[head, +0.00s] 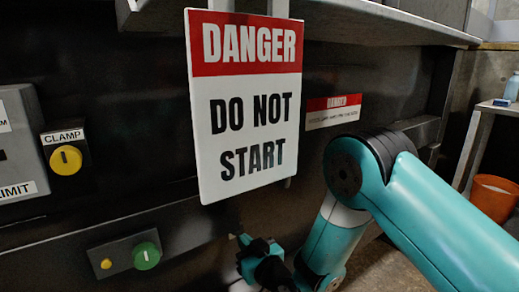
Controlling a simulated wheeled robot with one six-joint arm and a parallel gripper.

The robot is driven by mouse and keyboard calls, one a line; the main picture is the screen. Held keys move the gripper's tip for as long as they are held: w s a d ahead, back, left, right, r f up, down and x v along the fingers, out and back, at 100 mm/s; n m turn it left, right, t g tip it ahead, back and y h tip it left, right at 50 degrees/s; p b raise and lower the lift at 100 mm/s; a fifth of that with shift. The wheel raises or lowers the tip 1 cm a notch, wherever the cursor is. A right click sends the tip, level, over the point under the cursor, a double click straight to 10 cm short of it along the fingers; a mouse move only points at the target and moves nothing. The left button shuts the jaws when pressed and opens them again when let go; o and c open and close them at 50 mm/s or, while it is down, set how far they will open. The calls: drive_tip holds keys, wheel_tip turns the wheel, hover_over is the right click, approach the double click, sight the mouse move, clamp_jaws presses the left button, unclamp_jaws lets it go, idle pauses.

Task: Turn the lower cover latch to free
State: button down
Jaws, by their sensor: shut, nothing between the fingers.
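I cannot make out any part marked as the lower cover latch in the head view. It may be outside the picture or hidden behind the hanging sign or my arm. My arm (335,235) comes in from the right, bends at a black joint and runs down to the bottom edge. My wrist (265,262) shows low in the middle, close in front of the dark machine front. The fingers of my gripper do not show, and I cannot tell whether anything touches the machine.
A white and red DANGER DO NOT START sign (246,110) hangs in front of the machine. A yellow CLAMP knob (66,160) is at left. A green knob (146,256) and small yellow button (106,264) sit lower. An orange bucket (493,197) stands at far right.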

drive_tip(key=shift+w+a+r+b, duration=0.2)
drive_tip(key=shift+a+r+b, duration=0.1)
drive_tip(key=shift+b, duration=0.5)
drive_tip(key=shift+d, duration=0.1)
drive_tip(key=b+v, duration=0.6)
drive_tip(key=b, duration=0.1)
drive_tip(key=shift+f, duration=0.4)
drive_tip(key=shift+r, duration=0.1)
